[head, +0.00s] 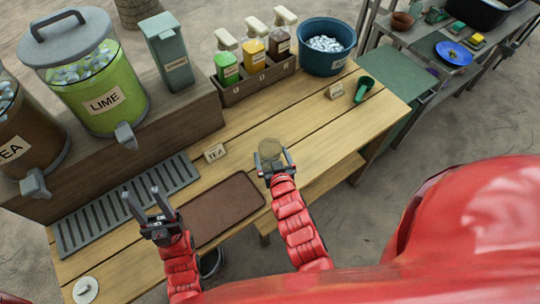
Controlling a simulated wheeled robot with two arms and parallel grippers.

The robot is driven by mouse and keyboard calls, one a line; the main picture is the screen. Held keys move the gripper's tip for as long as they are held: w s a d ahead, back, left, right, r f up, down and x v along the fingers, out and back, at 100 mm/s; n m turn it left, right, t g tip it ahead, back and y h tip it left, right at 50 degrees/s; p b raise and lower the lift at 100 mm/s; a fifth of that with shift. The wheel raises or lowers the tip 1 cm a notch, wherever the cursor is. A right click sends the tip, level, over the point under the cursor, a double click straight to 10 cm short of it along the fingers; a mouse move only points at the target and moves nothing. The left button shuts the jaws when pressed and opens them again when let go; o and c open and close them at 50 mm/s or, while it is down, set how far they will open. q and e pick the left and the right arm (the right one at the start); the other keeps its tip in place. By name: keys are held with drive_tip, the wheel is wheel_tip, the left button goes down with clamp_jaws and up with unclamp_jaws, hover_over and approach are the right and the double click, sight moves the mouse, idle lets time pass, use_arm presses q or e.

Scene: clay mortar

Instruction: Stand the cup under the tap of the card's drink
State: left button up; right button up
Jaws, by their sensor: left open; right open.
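The card (215,152) stands on the wooden table and reads "TEA". The brown tea dispenser (30,135) is cut off at the left edge, and its grey tap (35,183) points over the slatted grey drip tray (125,205). The green dispenser labelled LIME (100,85) has its tap (126,135) further right. A small see-through cup (270,147) stands at my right gripper (274,163), which is open with its fingers around or just in front of the cup; I cannot tell which. My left gripper (146,200) is open and empty beside the drip tray's right part.
A brown mat (222,208) lies between my arms. A lidded grey-green box (170,55), a rack of bottles (255,85), an ice tub (328,45), a green scoop (364,88) and a small card (335,91) sit toward the back. A white disc (86,290) lies at the front left.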

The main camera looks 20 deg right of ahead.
sight(268, 146)
drive_tip(key=shift+w+f+p, duration=0.15)
drive_tip(key=shift+w+p, duration=0.3)
drive_tip(key=shift+w, duration=0.1)
drive_tip(key=p+x, duration=0.1)
drive_tip(key=x, duration=0.2)
drive_tip(key=shift+w+f+p, duration=0.3)
drive_tip(key=shift+w+f, duration=0.05)
drive_tip(key=shift+w, duration=0.15)
drive_tip(key=c, duration=1.3)
drive_tip(key=shift+r, duration=0.15)
